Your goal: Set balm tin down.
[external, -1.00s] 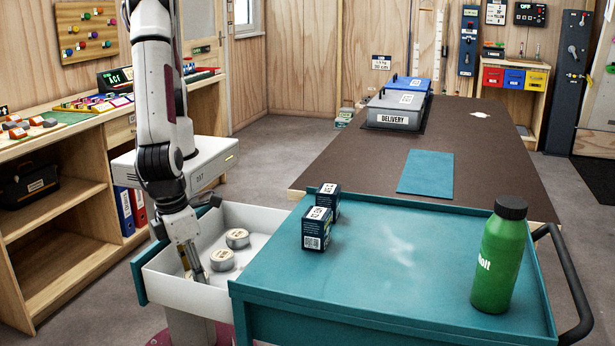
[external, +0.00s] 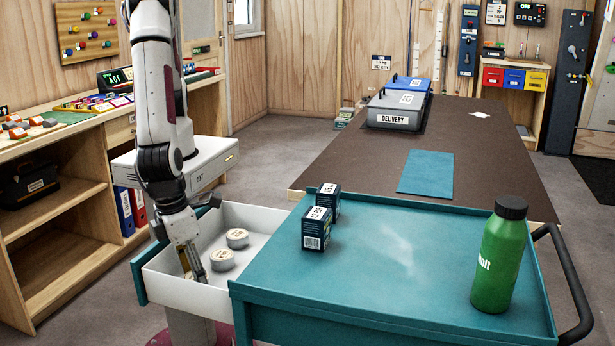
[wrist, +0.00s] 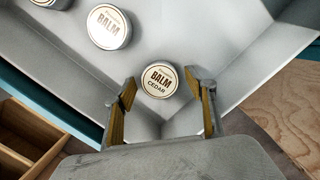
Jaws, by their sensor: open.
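A round balm tin (wrist: 157,80) with a cream label reading "BALM CEDAR" lies label up on the floor of the open white drawer (external: 265,215). My gripper (wrist: 159,85) is open in the wrist view, with a padded finger on either side of this tin and gaps between them. In the external view my gripper (external: 194,274) reaches down into the drawer's near left part. The cedar tin is not clearly visible there, behind the fingers. Two other tins, a nearer one (external: 222,260) and a farther one (external: 237,238), lie in the drawer. They also show in the wrist view.
The drawer walls stand close around my gripper. The teal cart top (external: 390,265) beside it carries two dark boxes (external: 317,229) near the drawer and a green bottle (external: 498,262) at the right. A brown table (external: 350,170) stands behind.

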